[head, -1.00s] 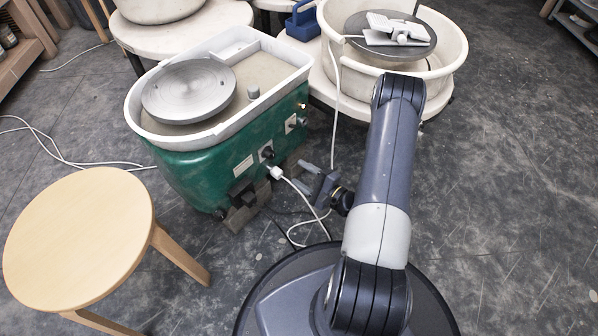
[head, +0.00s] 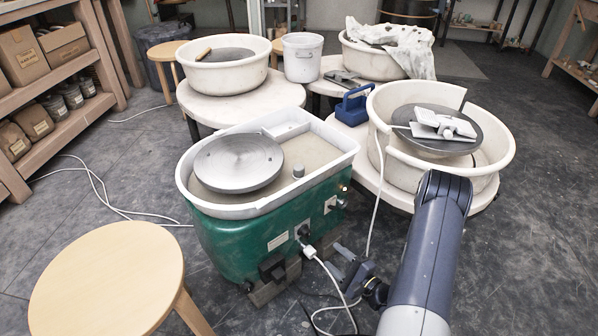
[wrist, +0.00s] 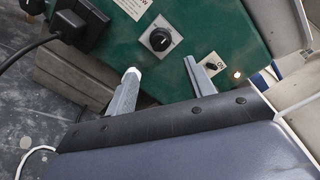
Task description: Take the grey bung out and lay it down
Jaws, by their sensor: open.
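The grey bung (head: 298,171) is a small upright grey cylinder. It stands in the grey-beige basin floor of the green pottery wheel's white splash tray (head: 346,150), to the right of the round metal wheel head (head: 238,162). My gripper (head: 341,262) is open and empty, low in front of the green housing and below the tray rim, well apart from the bung. In the wrist view my gripper's two fingers (wrist: 160,80) point at the green front panel (wrist: 185,25) with its black knob; the bung is not in that view.
A wooden stool (head: 108,280) stands at the front left. A second wheel's white basin (head: 400,160) stands at the right, a blue caddy (head: 354,106) behind. Dark floor lies open at far right.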

